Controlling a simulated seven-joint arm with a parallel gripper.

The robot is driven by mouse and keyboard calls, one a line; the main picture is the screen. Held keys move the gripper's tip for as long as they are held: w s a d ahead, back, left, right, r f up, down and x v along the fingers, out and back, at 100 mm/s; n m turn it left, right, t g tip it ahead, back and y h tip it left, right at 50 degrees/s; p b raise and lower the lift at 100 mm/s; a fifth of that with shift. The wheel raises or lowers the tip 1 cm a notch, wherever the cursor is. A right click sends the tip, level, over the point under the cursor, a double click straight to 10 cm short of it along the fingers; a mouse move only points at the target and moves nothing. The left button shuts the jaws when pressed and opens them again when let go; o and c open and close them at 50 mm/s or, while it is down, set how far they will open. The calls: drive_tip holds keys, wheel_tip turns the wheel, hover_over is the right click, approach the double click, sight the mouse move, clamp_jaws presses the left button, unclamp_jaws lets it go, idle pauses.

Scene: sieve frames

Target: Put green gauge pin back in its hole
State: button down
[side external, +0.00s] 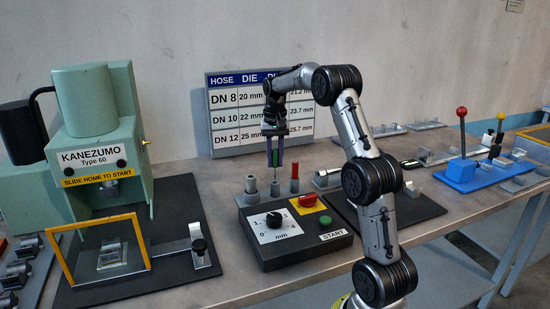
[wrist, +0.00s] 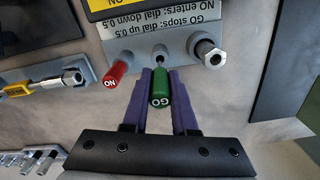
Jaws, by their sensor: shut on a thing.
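The green gauge pin, marked GO (wrist: 161,101), is between the purple fingers of my gripper (wrist: 159,74), which is shut on it. In the side external view, my gripper (side external: 275,162) holds the green pin (side external: 275,157) upright above the back of the control box. In the wrist view, the grey gauge block (wrist: 184,43) has a dark hole (wrist: 160,50) just beyond the pin's thin end. I cannot tell whether the tip is touching or inside the hole. The red pin, marked NO (wrist: 115,72), sits in the block left of the green one.
A metal hose fitting (wrist: 207,52) stands on the block's right. The control box (side external: 290,240) has a dial and red switch. A green press (side external: 95,140) stands left, a blue lever base (side external: 470,175) right. A size chart (side external: 235,125) stands behind.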

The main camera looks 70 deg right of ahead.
sight(275, 167)
drive_tip(key=shift+f, duration=1.05)
drive_tip(key=shift+f, duration=0.35)
drive_tip(key=shift+f, duration=0.55)
idle(0.5)
drive_tip(key=shift+f, duration=0.7)
drive_tip(key=shift+f, duration=0.2)
drive_tip(key=c, duration=0.6)
unclamp_jaws()
wheel_tip(275, 167, up, 14)
drive_tip(key=shift+f, duration=0.1)
